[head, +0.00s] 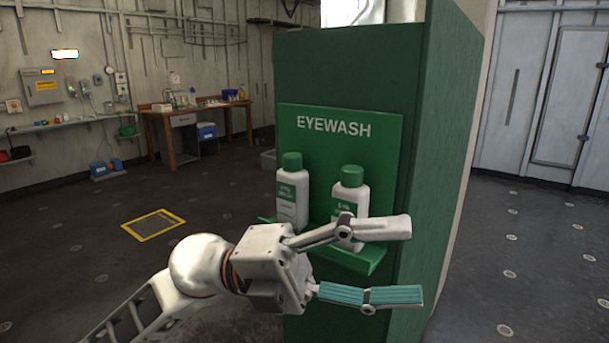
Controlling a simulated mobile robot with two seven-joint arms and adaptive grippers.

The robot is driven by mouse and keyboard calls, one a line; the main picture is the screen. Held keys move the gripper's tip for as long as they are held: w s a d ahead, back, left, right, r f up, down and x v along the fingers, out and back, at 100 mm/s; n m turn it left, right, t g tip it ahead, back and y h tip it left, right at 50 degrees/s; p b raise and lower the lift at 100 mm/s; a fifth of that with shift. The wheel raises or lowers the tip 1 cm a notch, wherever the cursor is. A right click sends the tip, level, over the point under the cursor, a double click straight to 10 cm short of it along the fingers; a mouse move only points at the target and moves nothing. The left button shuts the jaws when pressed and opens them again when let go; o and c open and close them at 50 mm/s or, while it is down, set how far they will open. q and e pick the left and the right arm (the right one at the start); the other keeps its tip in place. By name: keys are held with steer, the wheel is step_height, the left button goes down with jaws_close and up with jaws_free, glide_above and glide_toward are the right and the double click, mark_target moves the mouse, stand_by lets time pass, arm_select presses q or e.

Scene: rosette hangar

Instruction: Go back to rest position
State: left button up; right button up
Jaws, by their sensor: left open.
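My left gripper (416,263) comes in from the lower left, pointing right, in front of the green eyewash station (345,80). Its two fingers are spread apart and nothing is between them. The upper finger overlaps the lower part of the right eyewash bottle (351,190) in the picture; whether they touch I cannot tell. The left eyewash bottle (292,190) stands upright beside it. Both bottles are white with green caps and stand on the green shelf (364,263). The gripper hides part of this shelf. My right gripper is not in view.
The green cabinet stands close in front and blocks the middle. A wooden desk (167,117) with small items is at the back left. A yellow-framed floor plate (153,225) lies on the left. Dark floor is open on the left and right.

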arm_select(q)
steer(key=w+a+f+n+t+h, duration=0.2)
steer(key=w+a+f+n+t, duration=0.1)
steer(key=w+n+t, duration=0.3)
steer(key=w+a+f+n+t+h, duration=0.25)
steer(key=w+n+t, duration=0.25)
steer(key=n+t, duration=0.3)
steer(key=w+a+f+n+t+y, duration=0.3)
steer(key=a+f+n+t+y, duration=0.25)
steer(key=f+n, duration=0.3)
steer(key=w+a+f+n+t+y, duration=0.3)
steer(key=a+f+n+t+y, duration=0.15)
steer(key=f+n+y, duration=0.4)
steer(key=s+a+f+n+g+y, duration=0.1)
steer(key=s+a+f+n+y, duration=0.2)
steer(key=f, duration=0.8)
steer(key=s+a+f+n+g+y, duration=0.15)
steer(key=s+a+f, duration=0.3)
steer(key=f, duration=0.65)
steer(key=s+a+f+n+g+y, duration=0.2)
steer(key=s+a+f, duration=0.4)
steer(key=s+f, duration=0.6)
step_height(320, 180, down, 2)
steer(key=shift+a+f+g+y, duration=0.15)
steer(key=shift+g+y, duration=0.55)
steer(key=shift+g, duration=0.55)
